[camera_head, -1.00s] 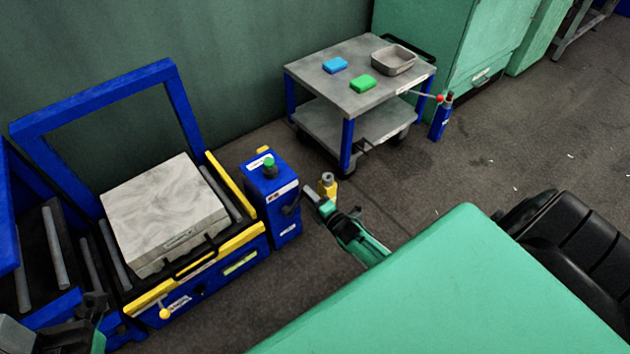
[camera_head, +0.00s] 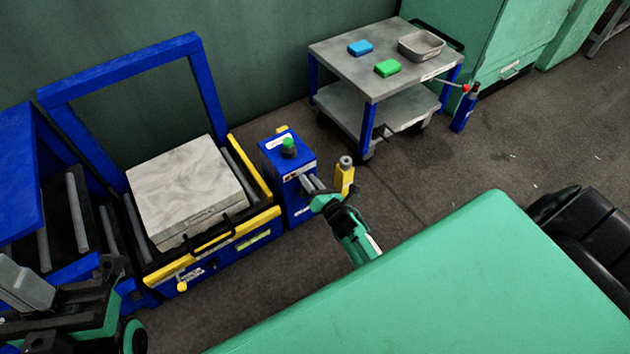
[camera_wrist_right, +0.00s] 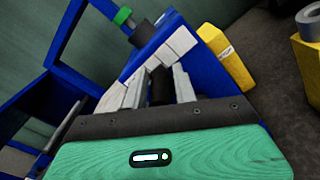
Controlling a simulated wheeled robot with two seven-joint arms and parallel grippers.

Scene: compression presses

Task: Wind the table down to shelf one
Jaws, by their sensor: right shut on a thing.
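The table (camera_head: 230,232) has yellow edges and rollers. It carries a grey slab-like mould (camera_head: 185,185) with a black handle. A blue box (camera_head: 285,160) with a green knob stands at the table's right. My right gripper (camera_head: 308,184) is at the front of this box. In the right wrist view, its fingers are shut on a black crank handle (camera_wrist_right: 161,86). The rest of the crank is hidden. My left gripper (camera_head: 22,288) is at the lower left, left of the table and apart from it; its jaws do not show clearly.
A yellow post (camera_head: 344,178) stands close to the right of my right gripper. A grey cart (camera_head: 335,62) with a blue block, a green block and a tray stands behind. A blue frame (camera_head: 120,70) rises behind the table.

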